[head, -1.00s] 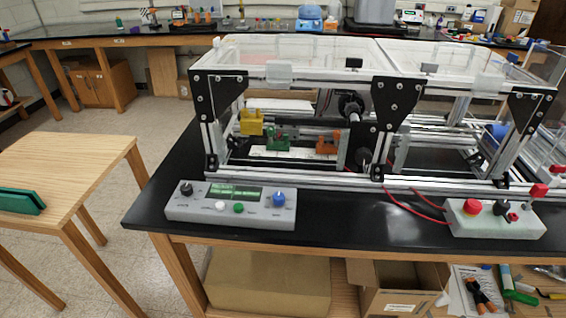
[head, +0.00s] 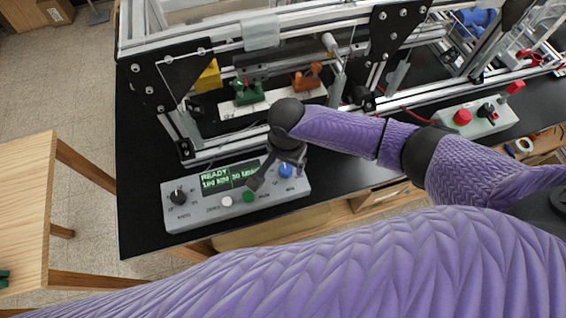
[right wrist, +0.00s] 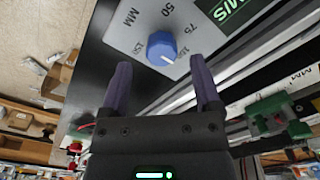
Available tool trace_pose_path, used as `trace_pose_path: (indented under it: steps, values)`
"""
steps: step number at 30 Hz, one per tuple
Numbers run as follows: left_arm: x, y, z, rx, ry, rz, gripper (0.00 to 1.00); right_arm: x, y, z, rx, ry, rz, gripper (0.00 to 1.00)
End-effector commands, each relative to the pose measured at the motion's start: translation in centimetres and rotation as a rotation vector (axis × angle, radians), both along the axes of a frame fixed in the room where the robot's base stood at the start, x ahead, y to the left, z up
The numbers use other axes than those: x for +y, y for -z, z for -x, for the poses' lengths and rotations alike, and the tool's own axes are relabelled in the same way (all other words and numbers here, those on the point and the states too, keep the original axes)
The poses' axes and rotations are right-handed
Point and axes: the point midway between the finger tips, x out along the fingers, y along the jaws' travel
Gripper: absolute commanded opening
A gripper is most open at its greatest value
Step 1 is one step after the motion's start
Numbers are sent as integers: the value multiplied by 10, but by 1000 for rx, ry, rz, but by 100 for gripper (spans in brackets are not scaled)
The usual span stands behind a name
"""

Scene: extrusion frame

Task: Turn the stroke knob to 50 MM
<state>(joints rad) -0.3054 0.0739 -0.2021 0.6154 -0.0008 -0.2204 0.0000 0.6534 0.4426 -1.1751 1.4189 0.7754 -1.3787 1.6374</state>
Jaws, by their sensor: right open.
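The blue stroke knob (head: 286,170) is on the right end of the grey control box (head: 180,222). My right gripper (head: 277,172) hangs over the box by the knob, partly hiding the box's face. In the right wrist view its two fingers (right wrist: 158,82) are apart and empty, with the knob ahead of their tips. My left gripper does not show.
The box also has a green display (head: 229,177) reading READY, with a blurred second line, a black knob (head: 178,197), a white button (head: 227,201) and a green button (head: 248,196). The metal extrusion frame (head: 190,143) stands close behind. A red-button box (head: 478,118) is at the right.

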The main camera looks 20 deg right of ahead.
Motion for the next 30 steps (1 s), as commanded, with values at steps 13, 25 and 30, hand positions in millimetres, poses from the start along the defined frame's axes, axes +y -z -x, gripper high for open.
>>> trace_pose_path:
  steps: [13, 25, 30]
  values:
    - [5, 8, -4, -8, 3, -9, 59, 0, 25, 0, -2, -2, -1, 81]
    - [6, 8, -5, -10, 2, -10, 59, 0, 24, 0, -1, -1, -1, 0]
    - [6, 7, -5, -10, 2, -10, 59, 0, 24, 0, -1, -5, -1, 0]
